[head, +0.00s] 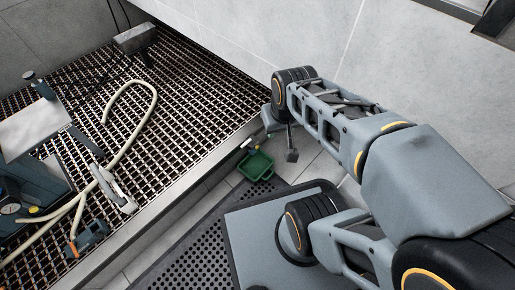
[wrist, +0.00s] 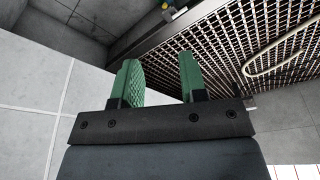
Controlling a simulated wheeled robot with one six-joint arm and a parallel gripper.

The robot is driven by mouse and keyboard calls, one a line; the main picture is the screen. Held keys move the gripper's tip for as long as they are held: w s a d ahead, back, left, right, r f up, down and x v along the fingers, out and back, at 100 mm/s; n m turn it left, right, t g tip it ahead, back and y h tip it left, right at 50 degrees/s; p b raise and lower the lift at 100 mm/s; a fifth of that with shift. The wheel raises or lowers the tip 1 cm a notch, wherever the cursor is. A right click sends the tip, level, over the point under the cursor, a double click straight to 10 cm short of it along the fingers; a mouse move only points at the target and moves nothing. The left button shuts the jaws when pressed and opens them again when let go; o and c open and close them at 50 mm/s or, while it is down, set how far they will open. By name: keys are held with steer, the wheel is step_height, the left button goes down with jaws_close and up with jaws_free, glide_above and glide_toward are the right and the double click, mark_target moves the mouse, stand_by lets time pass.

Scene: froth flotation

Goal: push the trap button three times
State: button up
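My gripper (wrist: 160,80) shows in the wrist view with two green, textured fingers standing apart, and nothing is between them. In the head view my arm reaches forward from the right to the grating's near edge, and I cannot make out the fingers there. I cannot identify the trap button for certain. A blue-grey apparatus (head: 28,185) at the left has a dial gauge (head: 11,208) and a small yellow part (head: 33,211). A small blue box with an orange part (head: 88,237) lies on the grating. My gripper is well apart from these.
A dark grating (head: 185,95) covers the raised floor, with a cream hose (head: 152,105) looping over it. A green tray (head: 257,166) is below its edge, near my arm. A grey box (head: 134,38) is at the back. Pale walls (head: 290,30) close in behind.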

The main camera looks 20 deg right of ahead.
jaws_close()
stand_by(1.5)
